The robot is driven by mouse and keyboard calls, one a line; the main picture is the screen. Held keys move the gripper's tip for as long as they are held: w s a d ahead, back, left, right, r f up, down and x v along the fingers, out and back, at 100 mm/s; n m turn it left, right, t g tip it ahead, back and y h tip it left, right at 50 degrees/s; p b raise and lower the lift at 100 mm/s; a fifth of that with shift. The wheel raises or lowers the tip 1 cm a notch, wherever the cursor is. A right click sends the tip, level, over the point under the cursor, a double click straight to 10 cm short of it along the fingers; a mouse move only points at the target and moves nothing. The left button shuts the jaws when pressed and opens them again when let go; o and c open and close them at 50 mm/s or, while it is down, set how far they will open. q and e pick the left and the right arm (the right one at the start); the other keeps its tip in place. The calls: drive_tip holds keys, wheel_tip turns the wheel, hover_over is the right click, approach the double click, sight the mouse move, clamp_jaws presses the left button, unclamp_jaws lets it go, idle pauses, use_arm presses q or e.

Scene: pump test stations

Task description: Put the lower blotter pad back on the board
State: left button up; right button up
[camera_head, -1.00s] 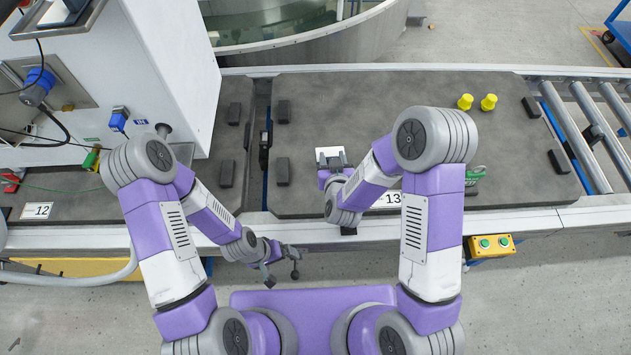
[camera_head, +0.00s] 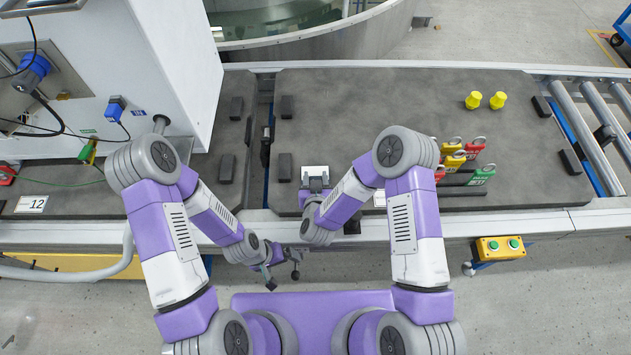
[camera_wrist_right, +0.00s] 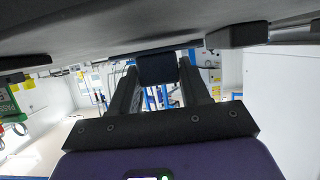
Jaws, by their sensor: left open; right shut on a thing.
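My right gripper (camera_head: 315,181) is over the near left part of the dark grey board (camera_head: 360,110). It is shut on a small piece with a pale top, seemingly the blotter pad (camera_head: 315,171). In the right wrist view the held piece (camera_wrist_right: 157,68) looks dark and sits between the fingertips, close to a dark surface. Whether it touches the board cannot be told. My left gripper (camera_head: 283,279) is open and empty, over the floor in front of the board's near edge.
Dark blocks (camera_head: 284,167) (camera_head: 286,107) stand along the board's left side. Yellow pieces (camera_head: 473,100) stand at the back right. Several coloured padlock tags (camera_head: 452,161) stand right of my right arm. A white cabinet (camera_head: 165,60) is at left. The board's middle is clear.

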drive_tip(key=shift+f, duration=0.4)
drive_tip(key=shift+f, duration=0.2)
drive_tip(key=o, duration=1)
drive_tip(key=shift+o, duration=0.2)
drive_tip(key=shift+r, duration=0.1)
